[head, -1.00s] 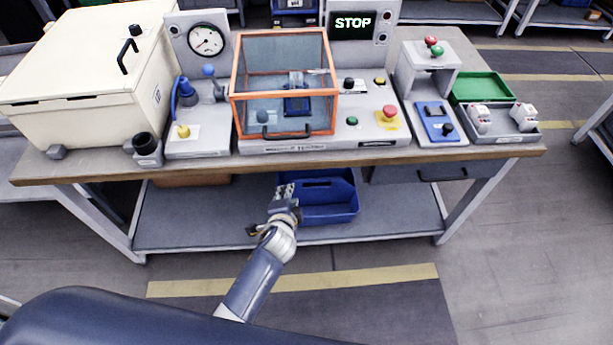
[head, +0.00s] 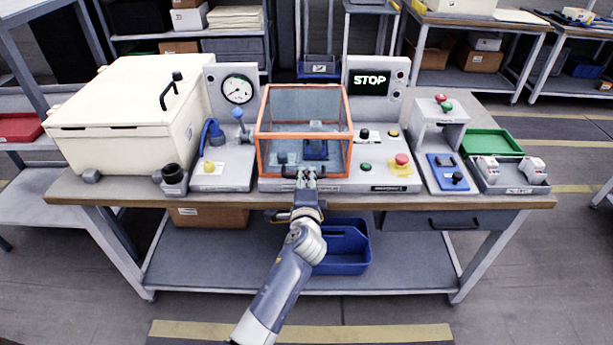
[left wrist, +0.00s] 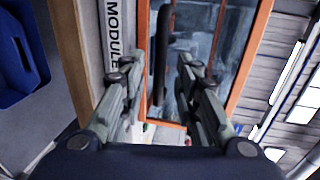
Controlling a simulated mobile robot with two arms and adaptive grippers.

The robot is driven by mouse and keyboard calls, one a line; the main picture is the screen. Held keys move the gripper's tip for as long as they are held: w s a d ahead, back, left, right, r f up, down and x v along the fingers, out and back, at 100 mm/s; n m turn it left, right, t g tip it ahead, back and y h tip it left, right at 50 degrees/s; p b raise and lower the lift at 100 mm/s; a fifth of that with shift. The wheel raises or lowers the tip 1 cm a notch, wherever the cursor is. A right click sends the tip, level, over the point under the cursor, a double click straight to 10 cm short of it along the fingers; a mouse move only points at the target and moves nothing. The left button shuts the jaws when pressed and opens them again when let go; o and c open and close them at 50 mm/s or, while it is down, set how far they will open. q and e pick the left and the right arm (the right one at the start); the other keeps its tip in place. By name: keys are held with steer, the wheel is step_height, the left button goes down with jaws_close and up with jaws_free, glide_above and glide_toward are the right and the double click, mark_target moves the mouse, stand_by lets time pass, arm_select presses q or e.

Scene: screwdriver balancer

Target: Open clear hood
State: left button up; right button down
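The clear hood (head: 304,115) has an orange frame and stands shut on the grey balancer base. Its black handle (head: 290,174) is low on the front face. My left gripper (head: 308,177) is at that handle, at the front of the hood. In the left wrist view the black handle (left wrist: 161,45) lies between the two spread fingers of my left gripper (left wrist: 161,66). Gaps show on both sides of the handle, so the gripper is open. My right gripper is not in view.
A large cream box (head: 125,115) stands left on the workbench (head: 330,200). A gauge (head: 238,89) is behind left, and a STOP display (head: 371,79) behind right. A red button (head: 402,159) is right of the hood. A blue bin (head: 345,247) sits on the lower shelf.

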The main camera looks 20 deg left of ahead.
mark_target(306, 176)
arm_select(q)
steer(key=shift+x, duration=1.55)
steer(key=shift+c, duration=0.3)
jaws_close()
